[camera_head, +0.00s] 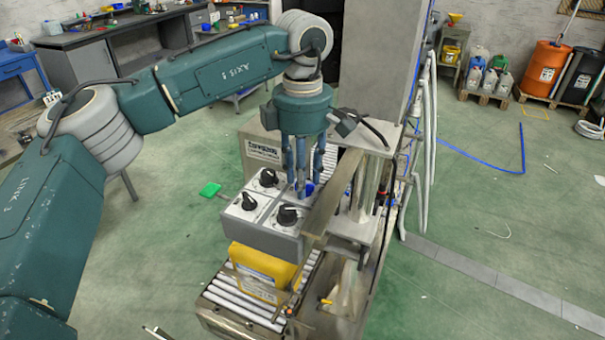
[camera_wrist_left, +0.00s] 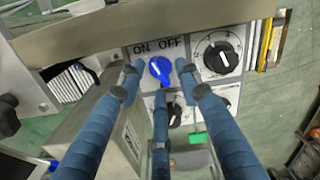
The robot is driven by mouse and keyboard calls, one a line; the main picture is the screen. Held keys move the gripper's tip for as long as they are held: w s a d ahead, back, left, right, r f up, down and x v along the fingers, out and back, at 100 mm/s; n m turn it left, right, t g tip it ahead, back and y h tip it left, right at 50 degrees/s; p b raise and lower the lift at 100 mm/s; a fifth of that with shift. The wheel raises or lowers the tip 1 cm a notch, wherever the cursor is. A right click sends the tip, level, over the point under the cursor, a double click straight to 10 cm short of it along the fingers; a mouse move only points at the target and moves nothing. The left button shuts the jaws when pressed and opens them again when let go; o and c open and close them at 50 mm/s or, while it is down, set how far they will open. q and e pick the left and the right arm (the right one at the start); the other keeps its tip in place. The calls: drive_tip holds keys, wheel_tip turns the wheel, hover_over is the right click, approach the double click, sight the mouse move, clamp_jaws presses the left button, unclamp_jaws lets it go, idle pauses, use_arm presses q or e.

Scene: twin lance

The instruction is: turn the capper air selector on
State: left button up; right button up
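A blue selector knob (camera_wrist_left: 160,70) sits on a white plate marked ON at left and OFF at right in the left wrist view. Its exact pointing direction is hard to tell. In the head view only a bit of the blue knob (camera_head: 309,188) shows behind the fingers. My left gripper (camera_head: 302,188) points down over the control box (camera_head: 262,240). In the left wrist view its three blue fingers (camera_wrist_left: 157,78) stand spread around the knob, apart from each other. Contact with the knob cannot be told. My right gripper is not in view.
Black dial knobs (camera_head: 288,215) sit beside the blue one on the same box. A metal bar (camera_head: 332,195) runs close to the right of the fingers. A yellow canister (camera_head: 262,270) stands on the roller conveyor (camera_head: 240,304) below. A grey column (camera_head: 375,60) rises behind.

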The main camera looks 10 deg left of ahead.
use_arm(q)
clamp_jaws()
drive_tip(key=shift+w+f+n+b, duration=0.1)
drive_tip(key=shift+f+n+b, duration=0.1)
drive_tip(key=shift+n+b, duration=0.45)
drive_tip(key=shift+r+n, duration=0.15)
drive_tip(key=shift+n, duration=0.4)
unclamp_jaws()
